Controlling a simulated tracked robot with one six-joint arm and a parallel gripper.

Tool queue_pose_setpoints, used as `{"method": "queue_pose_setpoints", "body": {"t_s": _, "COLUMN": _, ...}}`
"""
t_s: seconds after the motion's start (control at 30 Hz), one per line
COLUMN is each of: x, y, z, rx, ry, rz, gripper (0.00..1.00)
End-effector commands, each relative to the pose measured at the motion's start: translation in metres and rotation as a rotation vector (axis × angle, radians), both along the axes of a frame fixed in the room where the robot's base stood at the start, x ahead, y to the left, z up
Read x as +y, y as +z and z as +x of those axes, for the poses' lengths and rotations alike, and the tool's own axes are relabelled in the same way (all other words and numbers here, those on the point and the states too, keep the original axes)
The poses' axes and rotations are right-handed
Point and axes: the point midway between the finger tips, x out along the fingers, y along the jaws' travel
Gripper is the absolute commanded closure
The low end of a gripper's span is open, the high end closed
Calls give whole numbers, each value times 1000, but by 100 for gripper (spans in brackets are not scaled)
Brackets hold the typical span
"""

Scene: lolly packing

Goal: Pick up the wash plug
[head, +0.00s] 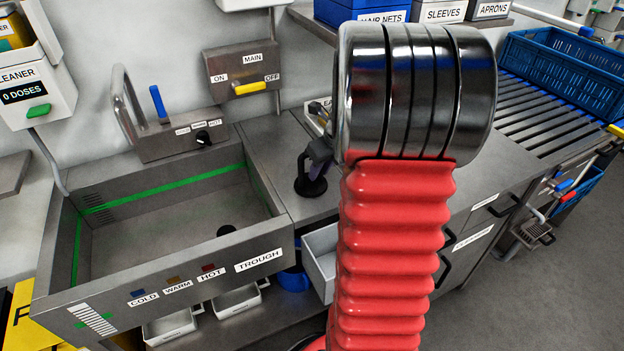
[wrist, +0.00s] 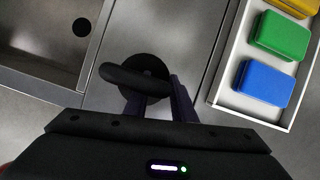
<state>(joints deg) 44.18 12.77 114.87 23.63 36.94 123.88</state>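The wash plug, a black disc with a thick black handle, stands on the steel counter just right of the trough (head: 165,212). It shows in the head view (head: 310,187) and in the wrist view (wrist: 147,73). The fingers reach toward the handle, and the handle's near side overlaps the left finger in the wrist view. I cannot tell whether either finger touches it. In the head view, my red arm hides part of my gripper.
The trough's raised steel wall is left of the plug. A pale tray (wrist: 238,112) with blue (wrist: 263,83), green (wrist: 281,38) and yellow blocks is on the right. A tap (head: 130,110) and control box stand behind the trough. A blue crate (head: 560,65) sits on rollers at right.

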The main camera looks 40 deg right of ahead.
Motion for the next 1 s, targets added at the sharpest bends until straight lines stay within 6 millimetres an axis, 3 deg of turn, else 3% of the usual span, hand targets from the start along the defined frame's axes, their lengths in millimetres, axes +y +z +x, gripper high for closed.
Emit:
{"method": "queue_pose_setpoints", "body": {"t_s": 0.57, "x": 0, "y": -1, "z": 1, "rx": -1, "ry": 0, "rz": 0, "gripper": 78}}
{"method": "queue_pose_setpoints", "body": {"t_s": 0.87, "x": 0, "y": -1, "z": 1, "rx": -1, "ry": 0, "rz": 0, "gripper": 99}}
{"method": "queue_pose_setpoints", "body": {"t_s": 1.0, "x": 0, "y": -1, "z": 1, "rx": -1, "ry": 0, "rz": 0, "gripper": 100}}
